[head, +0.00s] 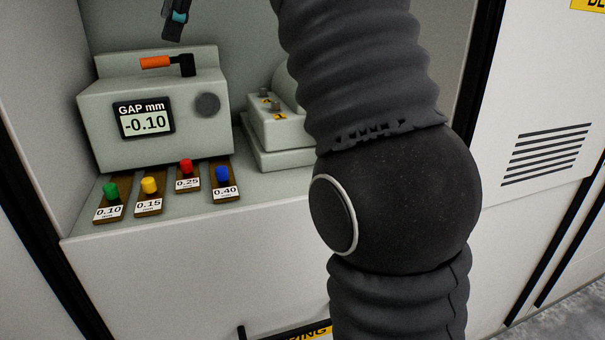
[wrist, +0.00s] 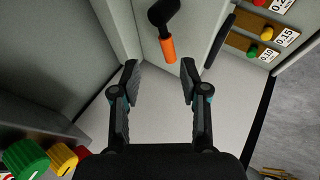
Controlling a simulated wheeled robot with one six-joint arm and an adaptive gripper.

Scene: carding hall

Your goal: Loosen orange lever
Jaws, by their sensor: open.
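The orange lever (head: 156,62) lies on top of the grey gauge box (head: 90,112), its black pivot at the right end. In the wrist view the orange lever (wrist: 168,49) shows ahead of the fingertips, between their lines, with its black arm beyond. My gripper (wrist: 159,72) is open and empty. It does not touch the lever, as far as I can tell. In the head view only part of my gripper (head: 176,18) shows, at the top edge above the lever. The box's display reads "GAP mm -0.10".
Tagged gauges with green (head: 110,190), yellow (head: 149,186), red (head: 186,167) and blue (head: 222,174) knobs lie before the box. A smaller grey unit (head: 285,133) stands to its right, partly behind my arm. Recess walls enclose the space.

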